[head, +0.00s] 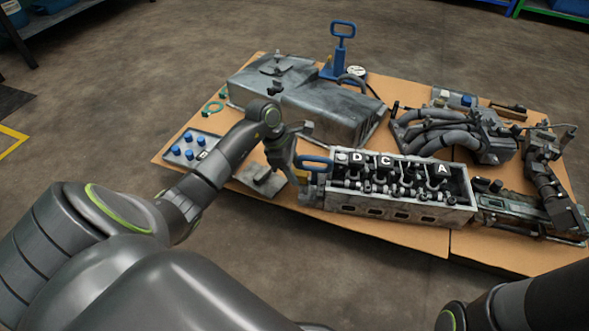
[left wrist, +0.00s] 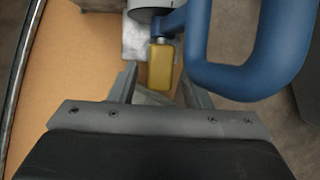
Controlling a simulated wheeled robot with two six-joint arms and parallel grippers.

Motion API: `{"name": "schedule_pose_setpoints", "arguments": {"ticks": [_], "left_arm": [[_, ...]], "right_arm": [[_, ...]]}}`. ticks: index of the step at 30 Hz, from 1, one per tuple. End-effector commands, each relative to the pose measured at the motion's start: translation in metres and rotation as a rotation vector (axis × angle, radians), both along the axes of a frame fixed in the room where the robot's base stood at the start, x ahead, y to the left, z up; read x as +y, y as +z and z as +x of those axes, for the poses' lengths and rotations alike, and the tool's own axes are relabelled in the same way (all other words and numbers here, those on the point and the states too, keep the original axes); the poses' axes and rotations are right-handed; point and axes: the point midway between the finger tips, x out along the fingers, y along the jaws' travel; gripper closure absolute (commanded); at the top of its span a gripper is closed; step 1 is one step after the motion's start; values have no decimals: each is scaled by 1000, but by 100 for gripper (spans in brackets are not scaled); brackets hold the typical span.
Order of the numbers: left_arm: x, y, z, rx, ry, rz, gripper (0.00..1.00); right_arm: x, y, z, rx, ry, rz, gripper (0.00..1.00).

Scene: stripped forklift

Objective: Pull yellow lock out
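The yellow lock (left wrist: 160,66) is a small upright yellow block in the left wrist view, next to a blue loop handle (left wrist: 197,50). In the head view the lock (head: 301,175) is a small yellow patch at the left end of the grey engine block (head: 400,205), below the blue handle (head: 318,160). My left gripper (head: 294,164) is at that end of the block. In the left wrist view its fingers (left wrist: 159,84) are open, one on each side of the lock's near end, with gaps visible. My right gripper is out of view.
The engine block holds black parts marked D, C and A. A large grey cover (head: 300,100) stands behind my left arm, and a blue-knobbed plate (head: 185,148) lies left. Hoses and a manifold (head: 460,130) are at right. Bare cardboard (head: 400,236) lies in front of the block.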

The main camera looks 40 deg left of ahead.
Motion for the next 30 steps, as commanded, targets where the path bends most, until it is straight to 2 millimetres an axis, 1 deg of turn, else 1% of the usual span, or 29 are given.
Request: {"name": "schedule_pose_setpoints", "arguments": {"ticks": [1, 9, 10, 16, 22, 29, 30], "left_arm": [[0, 0, 0, 0, 0, 0, 64], [0, 0, 0, 0, 0, 0, 99], [0, 0, 0, 0, 0, 0, 100], [2, 0, -1, 0, 0, 0, 100], [17, 0, -8, 0, 0, 1, 100], [18, 0, -8, 2, 0, 4, 100], [18, 0, -8, 3, 0, 4, 72]], "right_arm": [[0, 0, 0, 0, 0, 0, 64], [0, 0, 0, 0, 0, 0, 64], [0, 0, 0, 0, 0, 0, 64], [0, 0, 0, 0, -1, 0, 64], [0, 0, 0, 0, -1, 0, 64], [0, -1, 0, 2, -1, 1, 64], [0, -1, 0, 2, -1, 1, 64]]}}
